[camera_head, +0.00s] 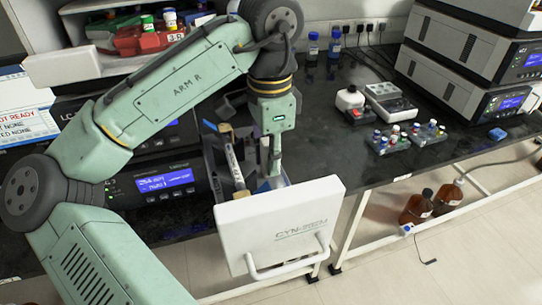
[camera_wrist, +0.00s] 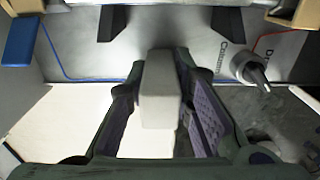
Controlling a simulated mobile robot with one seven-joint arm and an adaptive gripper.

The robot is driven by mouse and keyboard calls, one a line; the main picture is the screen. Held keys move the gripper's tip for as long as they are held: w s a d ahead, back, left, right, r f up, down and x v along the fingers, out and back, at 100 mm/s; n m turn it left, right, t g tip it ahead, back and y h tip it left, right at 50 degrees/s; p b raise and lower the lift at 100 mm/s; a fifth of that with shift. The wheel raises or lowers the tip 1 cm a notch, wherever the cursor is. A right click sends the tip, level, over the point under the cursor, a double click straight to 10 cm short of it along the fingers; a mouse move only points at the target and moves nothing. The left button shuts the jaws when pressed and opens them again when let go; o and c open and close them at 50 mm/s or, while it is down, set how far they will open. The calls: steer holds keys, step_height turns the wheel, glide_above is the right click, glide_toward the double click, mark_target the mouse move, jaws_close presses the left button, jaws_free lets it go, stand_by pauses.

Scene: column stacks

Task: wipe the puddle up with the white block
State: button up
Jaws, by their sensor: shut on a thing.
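The white block (camera_wrist: 160,98) is upright between the two fingers of my gripper (camera_wrist: 158,68) in the wrist view, with purple-grey pads on both sides of it. In the head view my gripper (camera_head: 274,172) points down into an open pulled-out drawer (camera_head: 278,229) with a white front panel. The fingertips and the block are mostly hidden there behind the panel. A darker grey, blotchy patch (camera_wrist: 275,125) lies at the lower right of the wrist view. I cannot tell whether it is the puddle. Whether the block touches the drawer floor is unclear.
A column with a pale label (camera_head: 233,163) stands left of my gripper. In the wrist view a dark fitting (camera_wrist: 248,67) and a blue tube are near the block, with a blue part (camera_wrist: 21,40) at left. Vial racks (camera_head: 388,138) stand on the bench at right.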

steer(key=shift+r, duration=4.5)
